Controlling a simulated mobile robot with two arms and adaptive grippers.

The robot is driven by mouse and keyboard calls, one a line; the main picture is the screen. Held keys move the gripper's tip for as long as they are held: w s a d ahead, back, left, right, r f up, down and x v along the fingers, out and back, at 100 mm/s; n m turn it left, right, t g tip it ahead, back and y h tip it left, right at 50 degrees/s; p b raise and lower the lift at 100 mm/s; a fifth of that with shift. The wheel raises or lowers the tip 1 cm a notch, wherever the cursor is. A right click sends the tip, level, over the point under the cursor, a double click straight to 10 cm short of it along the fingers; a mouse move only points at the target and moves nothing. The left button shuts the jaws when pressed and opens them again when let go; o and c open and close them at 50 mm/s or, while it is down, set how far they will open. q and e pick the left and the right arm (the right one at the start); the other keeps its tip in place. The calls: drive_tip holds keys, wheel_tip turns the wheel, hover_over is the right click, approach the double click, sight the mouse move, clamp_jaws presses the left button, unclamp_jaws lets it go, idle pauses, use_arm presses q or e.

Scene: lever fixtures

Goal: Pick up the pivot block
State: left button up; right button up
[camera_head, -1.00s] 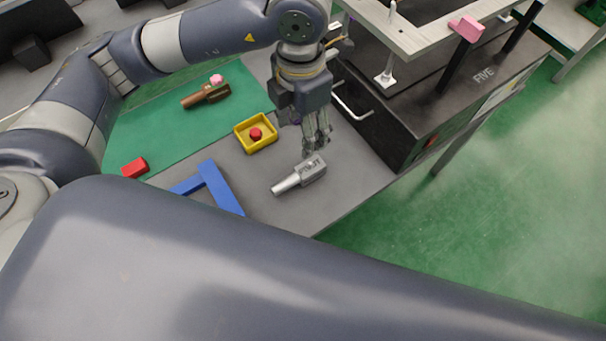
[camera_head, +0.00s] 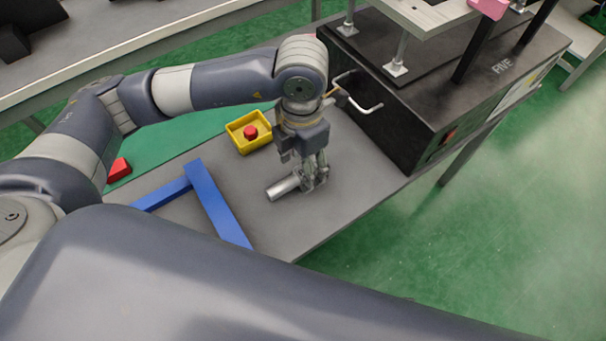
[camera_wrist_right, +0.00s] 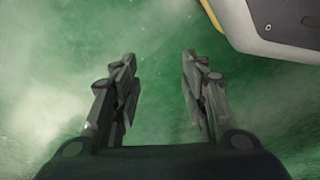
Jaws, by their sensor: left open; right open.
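The pivot block is a silver-grey piece with a narrower cylindrical end (camera_head: 283,187), lying on the grey table. My left gripper (camera_head: 313,182) points down over its wider end, with its fingers at the block and partly hiding it. The fingers are open; I cannot tell whether they touch the block. My right gripper (camera_wrist_right: 160,85) shows in the right wrist view, open and empty above the green floor.
A blue angled bar (camera_head: 215,205) lies to the left, a red block (camera_head: 119,169) farther left. A black cabinet (camera_head: 400,120) with a metal handle stands at right.

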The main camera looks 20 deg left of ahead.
use_arm(q)
drive_tip(key=f, duration=0.4)
drive_tip(key=shift+w+f, duration=0.3)
drive_tip(key=shift+f, duration=0.1)
drive_tip(key=c, duration=1.2)
drive_tip(key=shift+c, duration=0.2)
drive_tip(key=shift+r, duration=0.1)
drive_tip(key=shift+r, duration=0.45)
drive_tip(key=r, duration=0.1)
drive_tip(key=d+r, duration=0.1)
drive_tip(key=shift+s+r, duration=0.25)
drive_tip(key=shift+r, duration=0.05)
drive_tip(key=s+d+r, duration=0.1)
drive_tip(key=s+d, duration=0.6)
drive_tip(key=d, duration=0.5)
drive_tip(key=shift+s+d+r, duration=0.2)
drive_tip(key=shift+s+d, duration=0.05)
drive_tip(key=shift+d, duration=0.15)
